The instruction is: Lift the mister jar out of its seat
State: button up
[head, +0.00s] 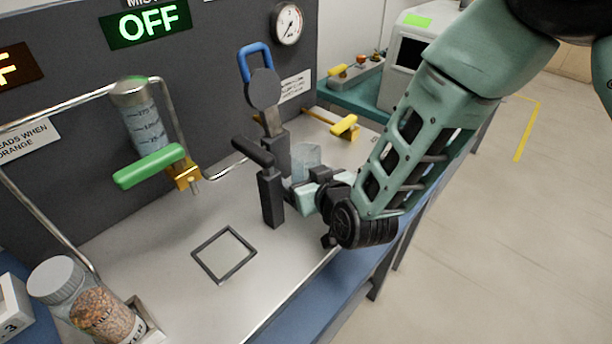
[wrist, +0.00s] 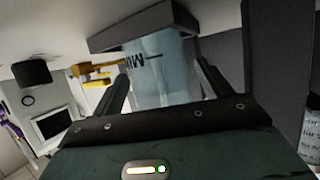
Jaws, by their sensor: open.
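The mister jar (head: 307,156) is a pale blue, see-through block shape, partly hidden behind a dark post and my gripper in the head view. In the wrist view the jar (wrist: 160,78) stands between my two fingers, with part of its dark lettering showing. My gripper (head: 302,188) is open, with one finger on each side of the jar. It also shows in the wrist view (wrist: 160,68). I cannot tell whether the fingers touch the jar. A dark grey bracket (wrist: 145,22) lies across the jar's end at the top of the wrist view, probably its seat.
A black-handled lever (head: 254,152) on a dark post and a blue-handled valve (head: 258,65) stand close to my gripper. A yellow-handled part (head: 345,126) lies behind. A green-handled dispenser (head: 148,165) hangs left. An empty square frame (head: 224,254) and a bead jar (head: 100,308) are in front.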

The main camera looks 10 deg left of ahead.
jog(key=shift+w+a, duration=0.1)
jog(key=shift+w, duration=0.05)
jog(key=c, duration=1.2)
jog(key=shift+r, duration=0.1)
